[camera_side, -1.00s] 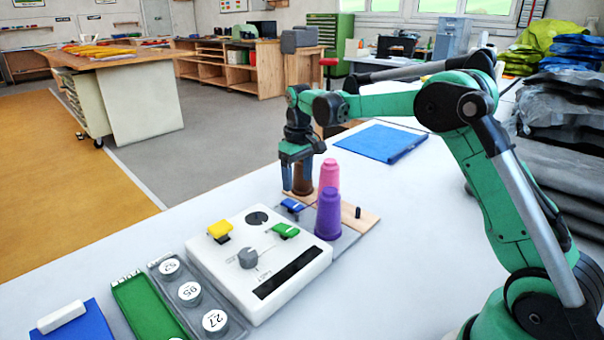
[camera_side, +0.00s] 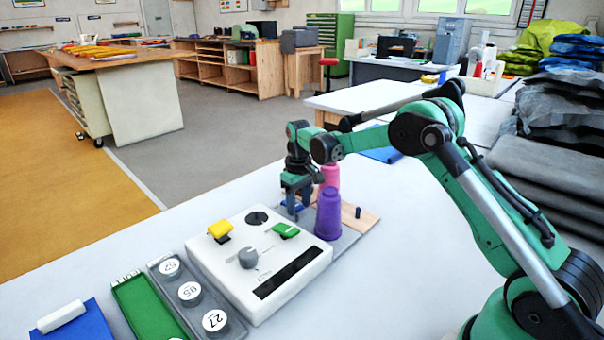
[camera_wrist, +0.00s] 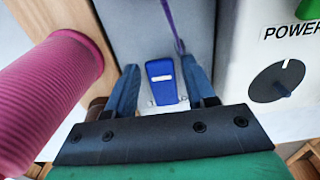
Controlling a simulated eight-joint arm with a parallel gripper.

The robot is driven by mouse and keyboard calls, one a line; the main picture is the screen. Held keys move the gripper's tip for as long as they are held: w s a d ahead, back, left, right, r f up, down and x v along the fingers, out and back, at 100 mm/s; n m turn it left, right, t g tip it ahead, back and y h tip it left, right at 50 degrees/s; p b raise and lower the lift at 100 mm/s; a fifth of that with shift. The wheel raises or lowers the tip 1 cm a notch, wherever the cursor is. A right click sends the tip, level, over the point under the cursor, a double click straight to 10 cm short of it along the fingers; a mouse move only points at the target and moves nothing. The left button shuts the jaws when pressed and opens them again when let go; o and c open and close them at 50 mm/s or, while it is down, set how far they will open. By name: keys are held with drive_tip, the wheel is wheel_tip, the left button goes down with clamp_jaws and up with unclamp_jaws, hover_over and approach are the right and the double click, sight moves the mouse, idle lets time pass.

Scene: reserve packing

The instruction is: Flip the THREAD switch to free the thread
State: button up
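A blue switch (camera_wrist: 162,90) with a small white mark sits on a grey plate (camera_wrist: 140,25) in the wrist view; I take it for the THREAD switch, though no such label is readable. My gripper (camera_wrist: 160,68) is open, with one blue finger on each side of the switch and nothing held. Whether the fingers touch it I cannot tell. In the side view my gripper (camera_side: 297,212) is low over the plate and partly covers the switch. A purple thread (camera_wrist: 175,25) runs above the switch in the wrist view.
A purple spool (camera_side: 328,215) and a pink spool (camera_side: 329,176) stand close by my gripper. The white box (camera_side: 210,270) in front carries a yellow switch (camera_side: 220,229), a green switch (camera_side: 286,230) and a grey knob (camera_side: 248,258). A black peg (camera_side: 358,212) stands on the wooden board.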

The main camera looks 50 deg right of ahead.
clamp_jaws()
drive_tip(key=shift+w+r+g, duration=0.15)
drive_tip(key=shift+w+g, duration=0.25)
drive_tip(key=shift+g, duration=0.9)
drive_tip(key=shift+o, duration=2)
unclamp_jaws()
